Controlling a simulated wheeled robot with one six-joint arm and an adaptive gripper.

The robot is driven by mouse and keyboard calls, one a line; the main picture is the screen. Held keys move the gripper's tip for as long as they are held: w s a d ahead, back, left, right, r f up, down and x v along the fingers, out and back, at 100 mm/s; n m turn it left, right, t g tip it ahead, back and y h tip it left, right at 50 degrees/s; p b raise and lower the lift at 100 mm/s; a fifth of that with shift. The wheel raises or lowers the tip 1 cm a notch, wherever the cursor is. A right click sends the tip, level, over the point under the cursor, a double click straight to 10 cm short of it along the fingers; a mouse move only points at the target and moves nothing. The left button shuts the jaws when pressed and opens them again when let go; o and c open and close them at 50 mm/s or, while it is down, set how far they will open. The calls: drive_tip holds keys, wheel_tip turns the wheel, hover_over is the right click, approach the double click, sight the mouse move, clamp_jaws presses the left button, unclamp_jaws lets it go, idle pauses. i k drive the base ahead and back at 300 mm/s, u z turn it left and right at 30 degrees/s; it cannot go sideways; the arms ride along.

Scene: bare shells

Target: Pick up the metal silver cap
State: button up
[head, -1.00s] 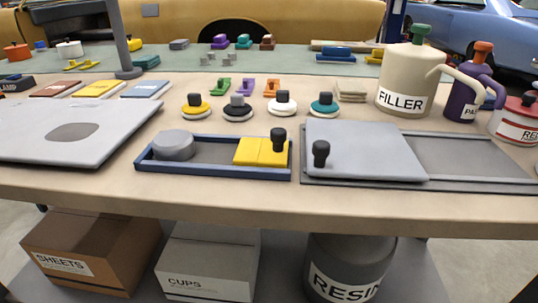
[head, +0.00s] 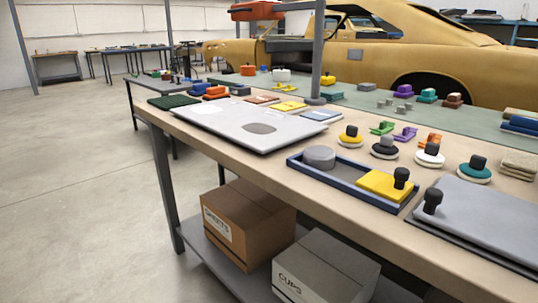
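I cannot make out a thing that is surely the metal silver cap. A grey, round, flat-topped piece (head: 319,157) lies in the left end of a blue-rimmed tray (head: 345,183) on the workbench, beside a yellow plate with a black knob (head: 388,185). Several small grey pieces (head: 404,91) stand on the green bench surface behind; they are too small to tell. My gripper is not in view.
The workbench (head: 230,145) carries a grey panel with an oval patch (head: 245,125), several round knobbed pads (head: 385,147) and a grey slab (head: 490,210). Boxes (head: 250,220) sit on its lower shelf. Open floor (head: 70,180) lies left. A yellow car body (head: 370,60) stands behind.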

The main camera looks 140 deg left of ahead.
sight(318, 157)
drive_tip(key=u, duration=1.95)
